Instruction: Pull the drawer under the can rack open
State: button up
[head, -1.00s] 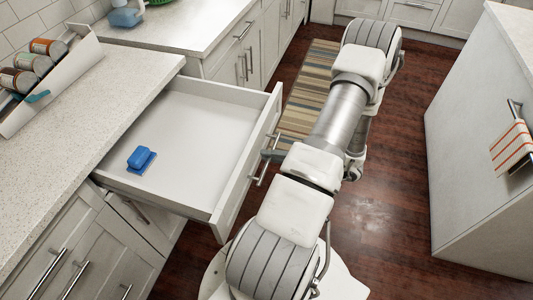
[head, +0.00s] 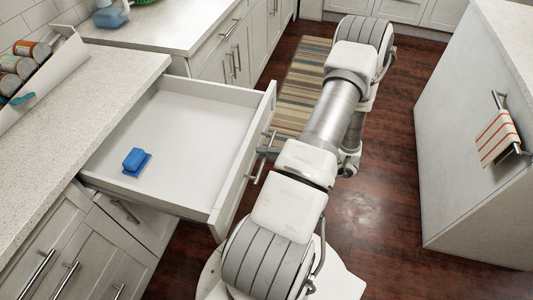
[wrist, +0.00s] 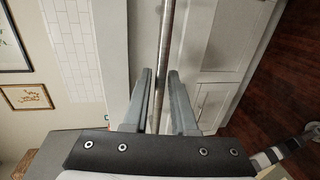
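The white drawer (head: 190,125) under the counter is pulled well out, with its inside in view. A blue block-like object (head: 133,160) lies on its floor near the left side. The can rack (head: 40,75), white with several cans, stands on the counter above, cut by the left edge. My gripper (head: 264,151) is at the bar handle (head: 257,160) on the drawer front. Finger contact is hard to see.
A grey island (head: 465,130) with a striped towel (head: 497,138) stands at the right. Open wooden floor (head: 375,195) lies between it and my arm. A striped rug (head: 300,90) lies beyond the drawer. Closed cabinets (head: 85,250) are at the lower left.

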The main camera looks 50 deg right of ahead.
jog(key=shift+o, duration=1.1)
jog(key=shift+s, duration=0.1)
jog(key=v, duration=1.7)
